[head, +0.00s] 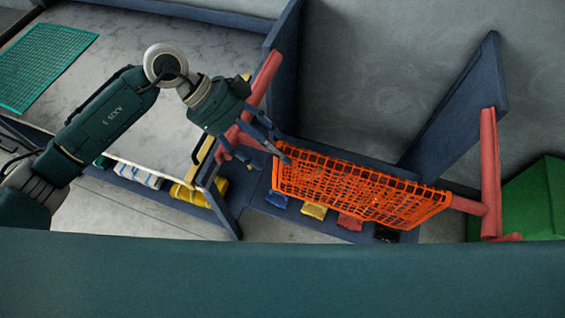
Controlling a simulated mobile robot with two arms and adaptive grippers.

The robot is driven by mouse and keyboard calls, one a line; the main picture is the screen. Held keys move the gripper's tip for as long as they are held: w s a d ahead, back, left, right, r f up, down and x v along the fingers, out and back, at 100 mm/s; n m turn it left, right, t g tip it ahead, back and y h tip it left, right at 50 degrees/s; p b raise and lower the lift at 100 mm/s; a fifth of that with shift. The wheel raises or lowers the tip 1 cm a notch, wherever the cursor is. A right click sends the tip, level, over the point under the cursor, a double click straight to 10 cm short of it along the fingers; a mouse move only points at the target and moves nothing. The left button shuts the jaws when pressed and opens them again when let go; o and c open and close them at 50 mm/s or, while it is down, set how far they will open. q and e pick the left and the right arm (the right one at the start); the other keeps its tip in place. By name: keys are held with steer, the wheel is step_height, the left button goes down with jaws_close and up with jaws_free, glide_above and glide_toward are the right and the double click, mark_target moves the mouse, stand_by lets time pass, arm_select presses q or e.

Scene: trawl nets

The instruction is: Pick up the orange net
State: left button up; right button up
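The orange net (360,191) is a wide mesh in the middle right of the head view. It appears to hang on a red rail (468,206), whose right end shows past the net. My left gripper (243,156) is above and left of the net, with its dark fingers spread apart and nothing visible between them. One fingertip is close to the net's upper left corner; I cannot tell whether it touches. My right gripper is not in view.
Dark blue panels (455,112) and red posts (490,170) stand around the net. Below it lie several coloured bundles, one yellow (314,211). A green box (535,200) is at the right. A grey-topped table (125,55) with a green mesh (45,65) is at the left.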

arm_select(q)
steer(key=shift+x, duration=0.8)
steer(key=shift+d+f, duration=0.1)
steer(key=shift+x, duration=1.4)
steer(key=shift+c, duration=0.2)
steer(key=c, duration=1)
step_height(320, 180, up, 12)
steer(key=p, duration=1)
steer(key=shift+r+p, duration=0.25)
steer(key=shift+p, duration=0.15)
jaws_close()
steer(key=shift+f, duration=0.2)
